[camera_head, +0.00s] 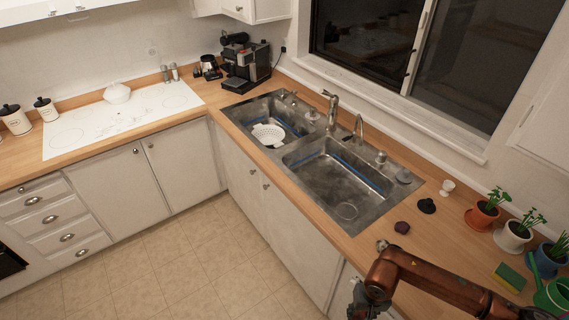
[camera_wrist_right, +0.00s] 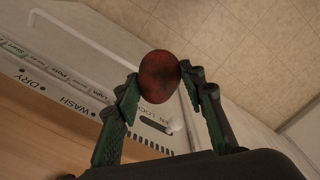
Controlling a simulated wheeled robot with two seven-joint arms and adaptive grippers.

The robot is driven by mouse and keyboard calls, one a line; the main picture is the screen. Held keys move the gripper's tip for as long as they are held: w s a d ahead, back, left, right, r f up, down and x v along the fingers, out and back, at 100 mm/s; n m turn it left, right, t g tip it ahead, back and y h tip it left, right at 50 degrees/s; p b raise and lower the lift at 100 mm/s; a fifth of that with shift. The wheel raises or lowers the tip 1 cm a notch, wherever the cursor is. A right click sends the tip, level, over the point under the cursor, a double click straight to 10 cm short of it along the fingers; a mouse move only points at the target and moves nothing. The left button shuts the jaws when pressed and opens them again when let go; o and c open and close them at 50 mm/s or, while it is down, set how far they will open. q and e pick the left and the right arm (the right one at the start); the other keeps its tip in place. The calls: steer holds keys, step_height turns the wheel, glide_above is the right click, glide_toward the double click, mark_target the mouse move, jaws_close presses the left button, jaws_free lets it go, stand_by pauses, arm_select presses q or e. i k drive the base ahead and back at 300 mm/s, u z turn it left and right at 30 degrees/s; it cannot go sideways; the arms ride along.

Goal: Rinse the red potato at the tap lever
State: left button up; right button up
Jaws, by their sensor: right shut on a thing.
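My right gripper (camera_wrist_right: 160,88) is shut on the red potato (camera_wrist_right: 158,76), a dark red oval between the two fingertips in the right wrist view. In the head view the right gripper (camera_head: 362,302) is low, by the counter's front edge, right of the sink; the potato cannot be made out there. The tall tap (camera_head: 332,108) stands behind the double sink; a smaller curved spout (camera_head: 358,128) is to its right. I cannot tell which part is the lever. The right sink basin (camera_head: 335,175) is empty. My left gripper is out of view.
A white strainer (camera_head: 268,134) sits in the left basin. A dark reddish lump (camera_head: 402,227) and a black item (camera_head: 427,206) lie on the counter right of the sink. Potted plants (camera_head: 482,216) and a sponge (camera_head: 509,278) stand further right. A labelled appliance panel (camera_wrist_right: 60,85) is below the gripper.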

mark_target(322, 91)
steer(key=u, duration=1.45)
steer(key=i, duration=2.75)
steer(key=z, duration=2.85)
